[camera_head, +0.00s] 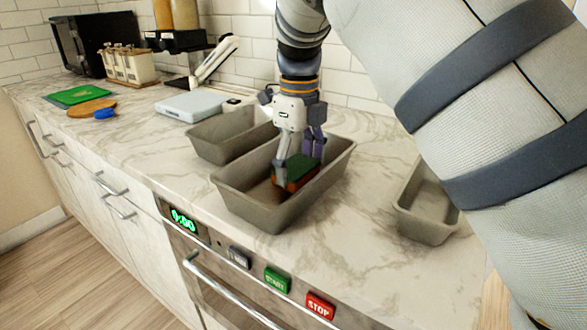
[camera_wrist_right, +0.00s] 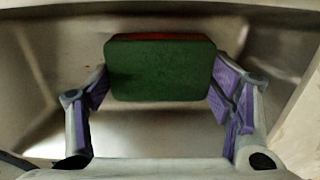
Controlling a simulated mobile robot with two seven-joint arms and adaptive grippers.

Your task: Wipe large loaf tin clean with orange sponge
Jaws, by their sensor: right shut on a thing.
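The large loaf tin (camera_head: 230,195) is grey and stands on the marble counter in the middle of the head view. Its inner walls fill much of the right wrist view (camera_wrist_right: 30,100), with faint brownish marks on the left. The sponge (camera_head: 302,168), green on top and orange-red below, is inside the tin. It also shows between the fingers in the right wrist view (camera_wrist_right: 160,70). My right gripper (camera_head: 298,163) points down into the tin and is shut on the sponge. The sponge's underside contact with the tin floor is hidden. My left gripper is not in view.
A smaller tin (camera_head: 210,140) stands close behind the large one, and another (camera_head: 425,210) to the right. My arm covers the right side.

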